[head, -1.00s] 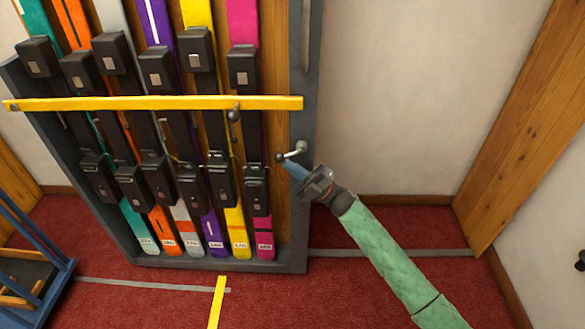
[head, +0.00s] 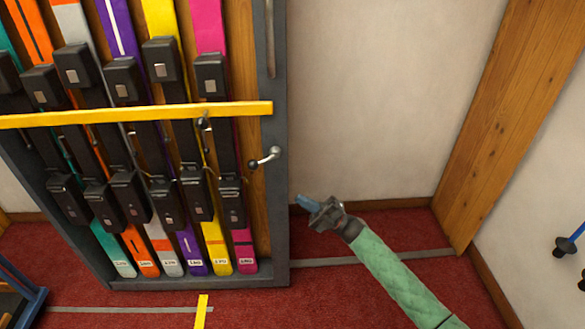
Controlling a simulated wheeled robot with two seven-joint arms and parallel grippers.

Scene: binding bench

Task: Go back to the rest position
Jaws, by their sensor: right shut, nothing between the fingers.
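My right gripper (head: 306,203) is at the end of the green-sleeved arm, right of the ski rack (head: 277,225). It is shut and empty, in front of the pale wall. A small crank handle (head: 266,157) with a metal end sticks out of the rack's right post, up and left of the gripper and apart from it. A yellow bar (head: 140,115) lies across the skis on the rack. My left gripper is not in view.
Several coloured skis with black bindings stand in the rack. A wooden post (head: 505,120) rises at the right, with ski poles (head: 568,243) at the right edge. A blue-framed stand (head: 20,290) is at the lower left.

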